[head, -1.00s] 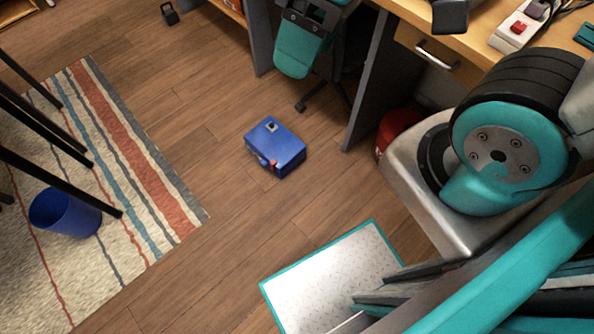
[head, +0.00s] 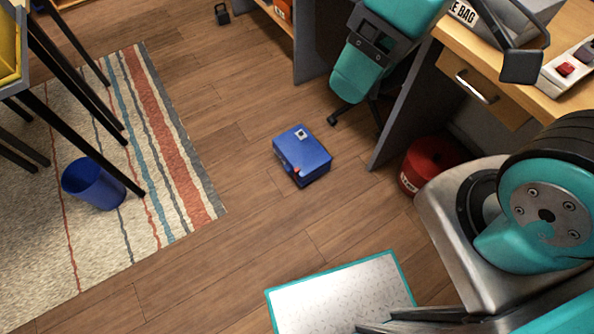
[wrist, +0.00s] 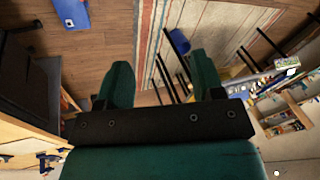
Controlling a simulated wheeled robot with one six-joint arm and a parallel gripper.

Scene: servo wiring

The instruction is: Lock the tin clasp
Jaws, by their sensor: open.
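A closed-looking blue tin (head: 310,160) lies on the wooden floor near the middle of the head view. It has a small pale square mark on its top and a small red part (head: 296,171), possibly the clasp, on its near edge. I cannot tell the clasp's position at this size. The blue tin also shows at the upper left of the wrist view (wrist: 70,12), partly cut off by the frame edge. My gripper (wrist: 160,78) is open and empty in the wrist view, well away from the tin.
A striped rug (head: 165,150) with a blue bin (head: 94,186) and black table legs lies to the left. The floor around the tin is clear.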

